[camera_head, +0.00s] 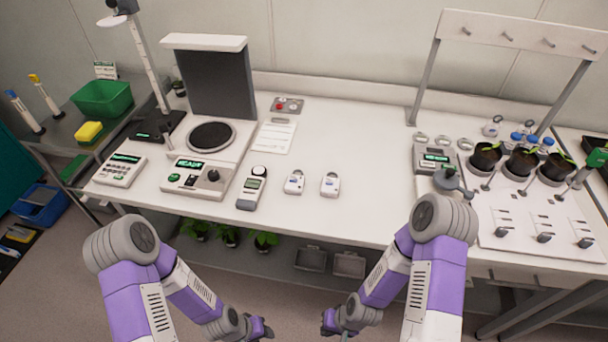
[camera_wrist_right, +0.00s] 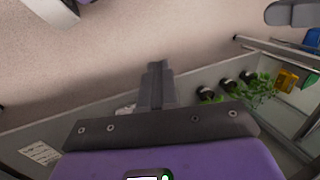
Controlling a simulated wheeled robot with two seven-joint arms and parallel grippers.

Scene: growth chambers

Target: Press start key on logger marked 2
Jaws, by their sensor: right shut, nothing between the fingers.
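Two small white handheld devices with grey loops at the top stand on the white bench near its front edge, a left one (camera_head: 294,183) and a right one (camera_head: 330,185). They look like the loggers, but their numbers are too small to read. My right gripper (camera_head: 340,326) is low in front of the bench, below its top and apart from both devices. In the right wrist view its fingers (camera_wrist_right: 157,86) are together with nothing between them. My left gripper (camera_head: 262,328) is also low in front of the bench, and its fingers are too small to judge.
A grey handheld meter (camera_head: 251,188) lies left of the devices, beside a console with a green display (camera_head: 190,165). Potted plants (camera_head: 487,157) and a white panel (camera_head: 520,227) with small levers are at right. The bench middle (camera_head: 370,150) is clear.

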